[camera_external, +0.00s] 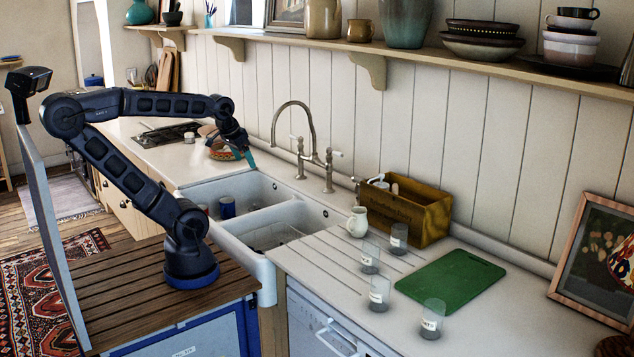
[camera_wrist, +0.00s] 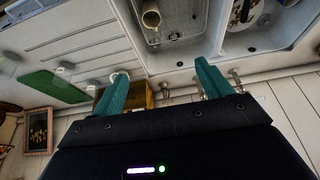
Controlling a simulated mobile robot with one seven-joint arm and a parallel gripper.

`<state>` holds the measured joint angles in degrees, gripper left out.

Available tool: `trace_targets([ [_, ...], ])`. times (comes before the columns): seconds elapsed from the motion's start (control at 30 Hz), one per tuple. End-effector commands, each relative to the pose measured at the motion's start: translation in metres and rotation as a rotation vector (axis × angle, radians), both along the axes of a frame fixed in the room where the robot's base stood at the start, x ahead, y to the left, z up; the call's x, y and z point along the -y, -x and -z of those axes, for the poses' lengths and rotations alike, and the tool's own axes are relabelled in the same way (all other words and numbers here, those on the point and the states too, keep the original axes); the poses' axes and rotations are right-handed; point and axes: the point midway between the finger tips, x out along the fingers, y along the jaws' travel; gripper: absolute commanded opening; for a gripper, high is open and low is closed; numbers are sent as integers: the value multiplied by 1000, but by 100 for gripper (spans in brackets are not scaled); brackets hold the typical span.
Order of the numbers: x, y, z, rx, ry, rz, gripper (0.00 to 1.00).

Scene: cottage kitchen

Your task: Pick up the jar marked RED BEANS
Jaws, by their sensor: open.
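Several small clear jars with pale labels stand on the counter around the green board. One jar (camera_external: 398,238) is by the wooden box, one (camera_external: 370,259) is left of the board, one (camera_external: 379,294) is at its near left corner, and one (camera_external: 432,320) is nearest the camera. The label print is too small to read, so I cannot tell which is RED BEANS. My gripper (camera_external: 249,158) is over the back of the sink, far left of the jars. In the wrist view its teal fingers (camera_wrist: 165,78) are apart with nothing held between them.
A green board (camera_external: 450,280) lies amid the jars. A wooden box (camera_external: 408,208) and a white jug (camera_external: 357,222) stand behind them. The tall tap (camera_external: 313,130) rises between my gripper and the jars. A shelf (camera_external: 470,62) overhangs the back wall.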

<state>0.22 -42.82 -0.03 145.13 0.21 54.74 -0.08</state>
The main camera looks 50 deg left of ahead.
Motion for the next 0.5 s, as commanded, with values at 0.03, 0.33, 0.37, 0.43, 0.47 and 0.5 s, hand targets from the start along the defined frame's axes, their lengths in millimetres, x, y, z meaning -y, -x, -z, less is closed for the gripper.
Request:
trace_targets([
  [0.03, 2, -5, -1, -3, -8, 8, 78],
  [0.33, 35, -72, -6, -19, -95, 123, 78],
  [0.37, 39, -80, -6, -21, -103, 138, 78],
  [0.43, 50, -98, -4, -24, -121, 173, 78],
  [0.47, 56, -106, -3, -25, -128, 189, 78],
  [0.5, 63, -116, -2, -26, -137, 210, 78],
])
